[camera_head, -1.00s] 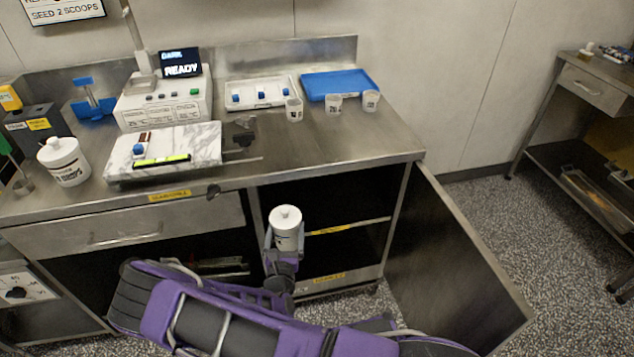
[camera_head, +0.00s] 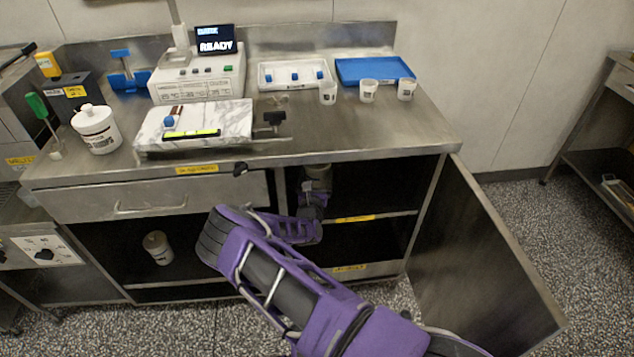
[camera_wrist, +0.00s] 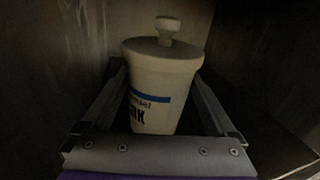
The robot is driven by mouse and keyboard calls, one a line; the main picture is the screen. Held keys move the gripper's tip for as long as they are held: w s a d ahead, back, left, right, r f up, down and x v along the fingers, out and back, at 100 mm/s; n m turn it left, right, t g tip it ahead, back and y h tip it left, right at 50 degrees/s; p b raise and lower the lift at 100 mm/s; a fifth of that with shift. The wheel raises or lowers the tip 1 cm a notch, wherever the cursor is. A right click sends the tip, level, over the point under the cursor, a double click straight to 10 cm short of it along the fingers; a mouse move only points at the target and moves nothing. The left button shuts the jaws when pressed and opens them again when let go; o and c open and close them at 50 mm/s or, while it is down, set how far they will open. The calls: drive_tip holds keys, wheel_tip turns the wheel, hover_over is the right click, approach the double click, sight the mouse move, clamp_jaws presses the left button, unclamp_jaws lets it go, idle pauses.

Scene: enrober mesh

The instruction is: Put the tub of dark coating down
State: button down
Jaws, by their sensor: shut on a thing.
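The tub of dark coating (camera_wrist: 158,90) is a white tub with a knobbed lid, a blue stripe and dark letters ending in "K". In the wrist view it stands upright between the fingers of my gripper (camera_wrist: 160,110), which is shut on it. In the head view the tub (camera_head: 318,172) is dim, inside the open cupboard under the counter, near the top of the opening. My gripper (camera_head: 313,195) reaches into the cupboard with it. I cannot tell whether the tub's base touches a shelf.
The cupboard's middle shelf has a yellow label (camera_head: 355,218). The open door (camera_head: 480,255) stands to the right. Another white tub (camera_head: 157,247) is in the left bay. A lidded tub (camera_head: 96,129), a marble slab (camera_head: 193,126) and small cups (camera_head: 368,91) are on the counter.

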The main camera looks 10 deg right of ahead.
sight(316, 185)
drive_tip(key=shift+w+d+r, duration=0.1)
drive_tip(key=shift+w, duration=0.3)
drive_tip(key=shift+f+b, duration=0.6)
drive_tip(key=shift+f, duration=1.1)
drive_tip(key=shift+f, duration=0.1)
unclamp_jaws()
drive_tip(key=shift+f, duration=0.15)
drive_tip(key=shift+r, duration=0.25)
drive_tip(key=p+v, duration=0.2)
drive_tip(key=v, duration=1)
drive_tip(key=shift+d, duration=0.15)
